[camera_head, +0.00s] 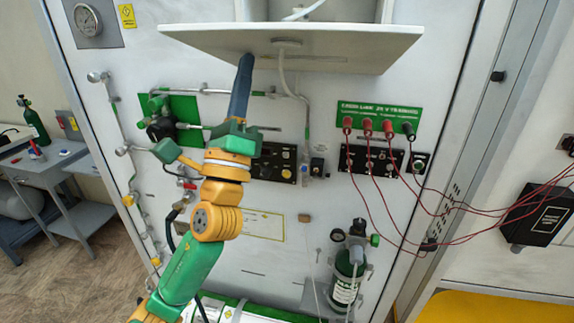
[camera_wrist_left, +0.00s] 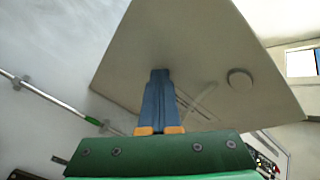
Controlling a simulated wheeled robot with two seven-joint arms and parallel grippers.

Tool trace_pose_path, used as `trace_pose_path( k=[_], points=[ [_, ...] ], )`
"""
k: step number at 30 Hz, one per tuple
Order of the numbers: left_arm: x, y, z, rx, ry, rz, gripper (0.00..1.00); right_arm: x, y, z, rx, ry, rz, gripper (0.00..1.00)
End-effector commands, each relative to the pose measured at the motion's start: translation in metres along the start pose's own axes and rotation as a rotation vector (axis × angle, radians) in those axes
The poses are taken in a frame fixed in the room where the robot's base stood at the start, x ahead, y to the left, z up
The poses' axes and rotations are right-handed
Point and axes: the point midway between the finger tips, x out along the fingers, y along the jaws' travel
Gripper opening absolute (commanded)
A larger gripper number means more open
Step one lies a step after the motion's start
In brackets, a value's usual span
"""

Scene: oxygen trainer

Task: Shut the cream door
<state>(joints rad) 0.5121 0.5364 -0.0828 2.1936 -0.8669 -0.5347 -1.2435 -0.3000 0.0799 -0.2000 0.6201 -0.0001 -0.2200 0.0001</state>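The cream door (camera_head: 350,43) is a flat panel that stands out from the white wall panel at the top of the head view. It is open and roughly level, with a round knob (camera_head: 287,43) on its underside. In the left wrist view the door (camera_wrist_left: 215,60) fills the upper middle, with the knob (camera_wrist_left: 239,78) to the right of my fingers. My left gripper (camera_head: 245,62) points up at the door's left part. In the wrist view its blue fingers (camera_wrist_left: 160,76) are together and empty. I cannot tell if the tips touch the door. My right gripper is not in view.
Below the door are pipes, a black switch box (camera_head: 275,163) and a green-labelled socket panel (camera_head: 378,118) with red leads trailing right. A green cylinder (camera_head: 347,278) stands lower right of my arm. A grey side table (camera_head: 45,168) is at left.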

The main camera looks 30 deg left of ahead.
Motion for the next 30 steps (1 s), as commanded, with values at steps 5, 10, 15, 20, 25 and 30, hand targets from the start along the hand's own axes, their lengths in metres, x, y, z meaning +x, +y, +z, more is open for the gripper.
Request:
trace_pose_path(
  k=[5,10,15,20,25,30],
  points=[
    [0.007,-0.002,0.003,0.001,-0.003,-0.002,0.00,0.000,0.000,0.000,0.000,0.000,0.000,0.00],
    [0.022,-0.005,0.006,0.001,-0.003,-0.002,0.00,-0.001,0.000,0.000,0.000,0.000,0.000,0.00],
    [0.029,-0.007,0.007,0.002,-0.001,-0.001,0.00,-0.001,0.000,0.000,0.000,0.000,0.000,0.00],
    [0.029,-0.007,0.007,0.001,0.000,0.000,0.00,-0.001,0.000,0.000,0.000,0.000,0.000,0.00],
    [0.035,-0.007,0.008,0.000,-0.002,-0.001,0.00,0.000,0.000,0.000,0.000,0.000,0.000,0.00],
    [0.051,-0.008,0.009,-0.001,-0.001,-0.001,0.00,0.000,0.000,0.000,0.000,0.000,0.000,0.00]
  ],
)
